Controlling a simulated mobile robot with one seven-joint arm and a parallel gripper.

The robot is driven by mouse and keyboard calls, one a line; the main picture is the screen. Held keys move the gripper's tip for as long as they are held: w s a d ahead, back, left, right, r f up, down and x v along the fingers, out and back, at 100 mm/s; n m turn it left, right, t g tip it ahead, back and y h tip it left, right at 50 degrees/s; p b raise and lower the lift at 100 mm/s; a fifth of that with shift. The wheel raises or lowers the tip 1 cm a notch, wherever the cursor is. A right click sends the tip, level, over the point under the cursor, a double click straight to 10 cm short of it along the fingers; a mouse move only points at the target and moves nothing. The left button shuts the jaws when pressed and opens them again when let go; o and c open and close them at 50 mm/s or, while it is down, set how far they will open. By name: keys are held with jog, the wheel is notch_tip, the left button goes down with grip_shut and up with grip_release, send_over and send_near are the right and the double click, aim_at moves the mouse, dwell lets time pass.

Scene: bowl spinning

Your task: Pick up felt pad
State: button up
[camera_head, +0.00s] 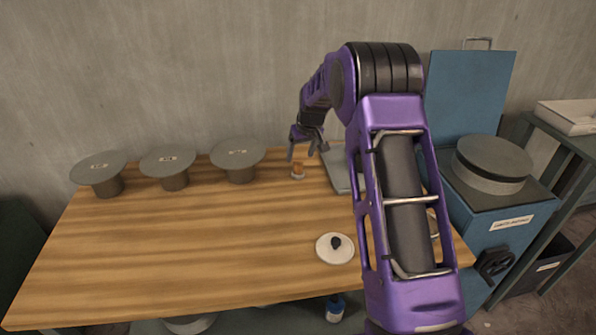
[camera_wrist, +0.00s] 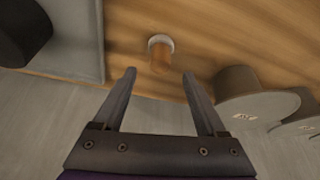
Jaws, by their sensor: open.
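A small orange-brown cylinder with a pale whitish end, which may be the felt pad (camera_head: 297,172), stands near the back edge of the wooden table. It also shows in the wrist view (camera_wrist: 160,60), in line with the gap between my fingers and a little beyond the tips. My gripper (camera_head: 302,156) is open and empty, just above it; both fingers show in the wrist view (camera_wrist: 159,75). A round white disc with a black knob (camera_head: 326,251) lies nearer the front of the table. I cannot tell for sure which of the two is the felt pad.
Several grey round-topped stands (camera_head: 238,154) line the back left of the table (camera_head: 180,250). One is close right of my fingers in the wrist view (camera_wrist: 255,105). A grey plate (camera_head: 338,172) lies right of my gripper. A blue machine (camera_head: 490,225) stands right. The table's middle is clear.

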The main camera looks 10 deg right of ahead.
aim_at(298, 162)
jog(key=x, duration=0.5)
jog(key=shift+w+f, duration=0.25)
jog(key=shift+f, duration=0.1)
grip_shut()
